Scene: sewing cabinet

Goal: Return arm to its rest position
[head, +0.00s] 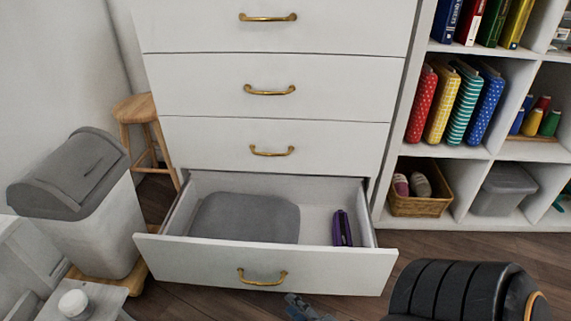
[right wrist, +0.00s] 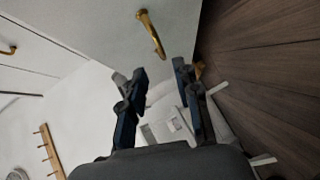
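My right gripper (head: 303,307) shows in part at the bottom edge of the head view, below the brass handle (head: 262,277) of the open bottom drawer. My black right arm (head: 455,292) fills the lower right corner. In the right wrist view the right gripper (right wrist: 160,78) has its two dark fingers spread apart with nothing held between them. A brass handle (right wrist: 152,33) on a white front lies beyond the fingertips, apart from them. My left gripper does not show in either view.
The white bottom drawer (head: 190,251) stands open, holding a grey flat piece (head: 243,217) and a purple case (head: 342,228). A grey bin (head: 85,213) and wooden stool (head: 136,109) stand left. A shelf (head: 440,151) with fabrics stands right. Wooden floor (head: 425,242) is clear before it.

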